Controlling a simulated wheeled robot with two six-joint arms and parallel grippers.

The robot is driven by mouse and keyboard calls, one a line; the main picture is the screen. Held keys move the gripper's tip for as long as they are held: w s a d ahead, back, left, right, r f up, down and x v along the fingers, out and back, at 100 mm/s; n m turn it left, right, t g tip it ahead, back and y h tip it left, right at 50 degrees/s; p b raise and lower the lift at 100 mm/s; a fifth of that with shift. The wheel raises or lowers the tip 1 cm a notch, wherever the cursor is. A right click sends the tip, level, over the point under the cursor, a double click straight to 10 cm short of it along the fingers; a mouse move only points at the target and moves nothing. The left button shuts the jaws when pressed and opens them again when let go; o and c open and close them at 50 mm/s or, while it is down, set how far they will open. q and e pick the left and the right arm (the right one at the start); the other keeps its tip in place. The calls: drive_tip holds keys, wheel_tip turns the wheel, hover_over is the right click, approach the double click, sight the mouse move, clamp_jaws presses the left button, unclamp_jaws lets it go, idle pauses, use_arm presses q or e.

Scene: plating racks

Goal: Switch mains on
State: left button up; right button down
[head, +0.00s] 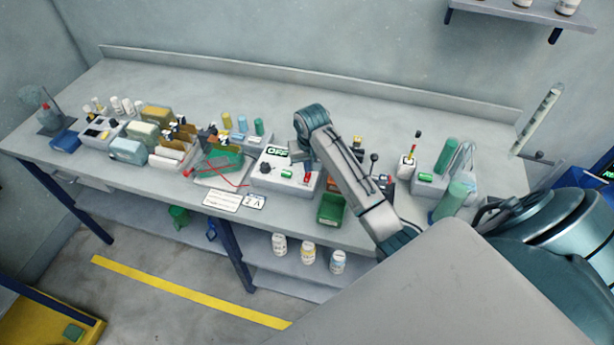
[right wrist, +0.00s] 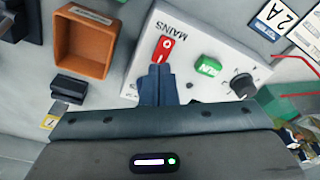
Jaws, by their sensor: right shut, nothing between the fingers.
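The white control box (head: 271,183) stands on the bench; its display (head: 276,152) appears to read OFF. The red mains switch (head: 307,178) is at its right end, and it also shows under the MAINS lettering in the right wrist view (right wrist: 164,47). A green RUN button (right wrist: 207,66) and a black knob (right wrist: 242,86) sit beside it. My right gripper (right wrist: 158,72) is shut and empty, its fingertips at the lower edge of the red switch; whether they touch cannot be told. In the head view the arm hides part of the box's back right. My left gripper is not in view.
An orange-brown bin (right wrist: 83,48) lies left of the box in the wrist view. The back strip of bench is clear.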

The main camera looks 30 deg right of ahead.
sight(308, 175)
drive_tip(key=shift+f, duration=1)
drive_tip(key=shift+s+r, duration=0.1)
drive_tip(key=shift+r+p, duration=0.45)
drive_tip(key=shift+r, duration=3)
